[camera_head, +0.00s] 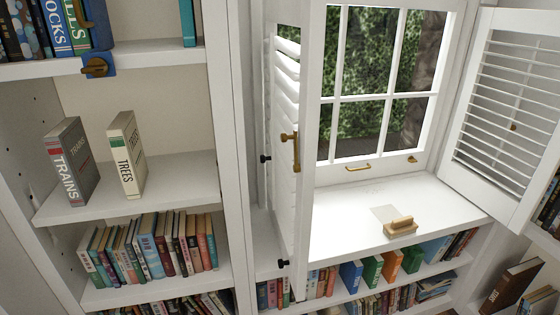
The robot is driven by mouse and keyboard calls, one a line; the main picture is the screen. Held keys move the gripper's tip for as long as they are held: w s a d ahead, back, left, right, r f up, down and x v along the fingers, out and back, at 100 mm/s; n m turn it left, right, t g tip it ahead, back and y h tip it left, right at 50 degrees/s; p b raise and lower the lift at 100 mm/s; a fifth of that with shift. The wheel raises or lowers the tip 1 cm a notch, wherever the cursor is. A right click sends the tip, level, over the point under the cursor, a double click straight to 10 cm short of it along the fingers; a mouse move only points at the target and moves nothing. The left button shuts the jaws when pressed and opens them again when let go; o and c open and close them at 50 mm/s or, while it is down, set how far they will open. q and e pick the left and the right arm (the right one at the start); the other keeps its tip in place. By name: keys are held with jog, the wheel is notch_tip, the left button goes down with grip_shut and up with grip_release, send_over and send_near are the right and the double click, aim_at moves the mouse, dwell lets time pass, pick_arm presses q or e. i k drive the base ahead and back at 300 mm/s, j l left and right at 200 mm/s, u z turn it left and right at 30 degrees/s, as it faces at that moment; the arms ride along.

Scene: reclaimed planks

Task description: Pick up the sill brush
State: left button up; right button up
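The sill brush (401,226) lies on the white window sill (345,233), near its front edge and right of the sill's middle. It has a light wooden body with a tan raised grip on top. A flat pale square (384,213) lies just behind and left of the brush. Neither of my grippers shows in the head view.
Open white shutters stand left (290,150) and right (510,110) of the window. The left one has a brass latch (291,137). Bookshelves (125,187) fill the left side, and more books (372,271) stand below the sill. The sill's left part is clear.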

aim_at(402, 226)
jog(key=i+l+z, duration=0.1)
jog(key=i+z, duration=0.4)
jog(key=i, duration=0.2)
jog(key=k+l+u, duration=0.2)
jog(key=l, duration=0.2)
jog(key=k+l+u, duration=0.15)
jog(key=l, duration=0.2)
jog(key=k+l+u, duration=0.2)
jog(key=l, duration=0.15)
